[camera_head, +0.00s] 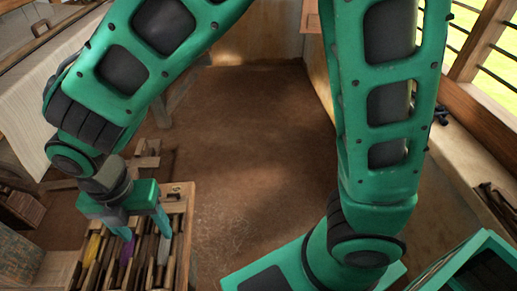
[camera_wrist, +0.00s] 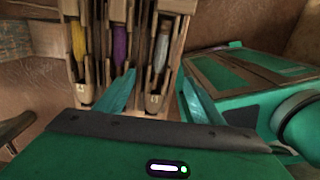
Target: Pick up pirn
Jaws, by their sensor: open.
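A wooden tray (camera_head: 180,191) with narrow slots holds thread-wound pirns at the lower left of the head view. A yellow pirn (camera_wrist: 79,40), a purple pirn (camera_wrist: 119,45) and a pale grey pirn (camera_wrist: 162,50) lie in separate slots in the wrist view. The yellow pirn (camera_head: 92,248) and purple pirn (camera_head: 126,252) also show in the head view. My gripper (camera_head: 146,230) points down over the tray. In the wrist view, my gripper (camera_wrist: 158,84) is open, its teal fingers on either side of the pale pirn's slot.
A loom with pale cloth (camera_head: 30,105) stands at the upper left. The brown floor (camera_head: 245,140) is clear in the middle. A ledge (camera_head: 455,150) runs below the window on the right.

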